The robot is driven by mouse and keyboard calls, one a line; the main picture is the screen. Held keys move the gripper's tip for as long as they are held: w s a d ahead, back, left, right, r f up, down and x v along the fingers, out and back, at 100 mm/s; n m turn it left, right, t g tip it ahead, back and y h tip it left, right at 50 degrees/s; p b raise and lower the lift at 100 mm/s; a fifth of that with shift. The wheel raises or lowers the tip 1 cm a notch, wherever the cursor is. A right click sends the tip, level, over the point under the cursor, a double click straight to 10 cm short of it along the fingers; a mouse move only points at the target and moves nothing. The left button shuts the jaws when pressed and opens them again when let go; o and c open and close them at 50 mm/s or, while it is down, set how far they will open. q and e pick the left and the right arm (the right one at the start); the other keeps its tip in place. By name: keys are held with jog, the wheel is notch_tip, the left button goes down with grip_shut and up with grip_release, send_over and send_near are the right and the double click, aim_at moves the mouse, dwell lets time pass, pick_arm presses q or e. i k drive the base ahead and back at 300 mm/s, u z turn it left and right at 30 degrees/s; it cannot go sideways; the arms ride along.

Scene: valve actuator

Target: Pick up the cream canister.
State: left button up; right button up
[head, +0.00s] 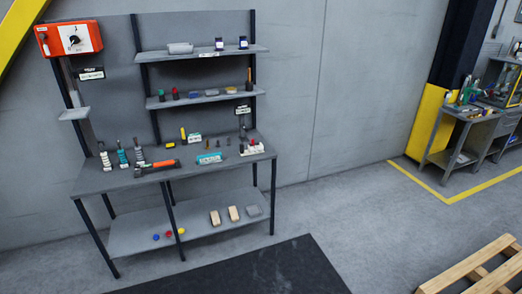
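I cannot make out a cream canister for certain in the head view; the objects on the workbench (97,182) are small at this distance. Two small dark containers with pale parts, a left one (219,44) and a right one (243,42), stand on the upper shelf (156,55). Pale upright items, one at the left (106,161) and one farther right (139,156), stand on the worktop, but I cannot tell what they are. Neither of my grippers is in view.
An orange-red box (68,39) hangs at the bench's upper left. The bench's low shelf (145,238) holds colored balls and blocks. A dark mat (235,276) lies in front. A wooden pallet (465,268) lies at lower right. Floor between is clear.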

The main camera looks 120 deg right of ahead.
aim_at(259, 148)
jog(key=z, duration=3.95)
